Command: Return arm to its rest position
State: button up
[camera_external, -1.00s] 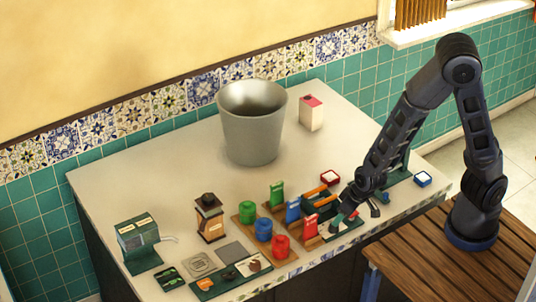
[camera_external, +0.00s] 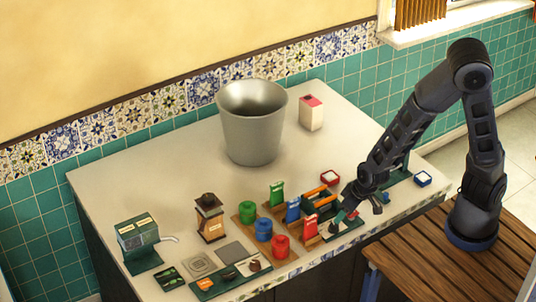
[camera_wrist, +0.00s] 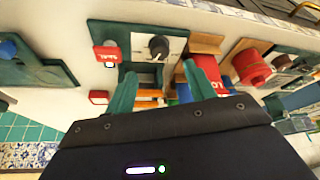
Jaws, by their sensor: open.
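My gripper (camera_external: 359,212) is at the front right of the white table (camera_external: 160,195), low over the small items near the front edge. Its two green fingers are spread apart. In the wrist view my gripper (camera_wrist: 160,74) has nothing gripped between its fingers. A white panel with a black knob (camera_wrist: 158,48) shows just beyond the fingertips. My arm is bent, with its elbow high above its base, which stands on a wooden slatted platform (camera_external: 420,258). Contact between the fingers and the items cannot be told.
Red (camera_external: 281,246), blue (camera_external: 263,230) and green (camera_external: 247,212) cylinders stand left of the gripper, with upright coloured labels beside them. A large grey bucket (camera_external: 252,135) and a pink-topped white box (camera_external: 311,113) stand farther back. The table behind the gripper is fairly clear.

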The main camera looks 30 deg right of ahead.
jog(key=shift+r, duration=0.1)
dwell(0.3)
jog(key=w+d+r+m+g+y, duration=0.1)
jog(key=w+d+r+y, duration=0.15)
jog(key=d+r, duration=0.6)
jog(key=w+d+r+m+g+y, duration=0.1)
jog(key=w+d+r, duration=0.2)
jog(key=d+r, duration=0.55)
jog(key=s+d+r+m+t+h, duration=0.1)
jog(key=s+d+r, duration=0.3)
jog(key=d, duration=0.5)
jog(key=s+d+r+m+t+h, duration=0.1)
jog(key=s+d+r+h, duration=0.3)
jog(key=d+r, duration=0.5)
jog(key=shift+s+r+m+t, duration=0.3)
jog(key=shift+s, duration=0.5)
jog(key=shift+w, duration=0.1)
dwell(1.1)
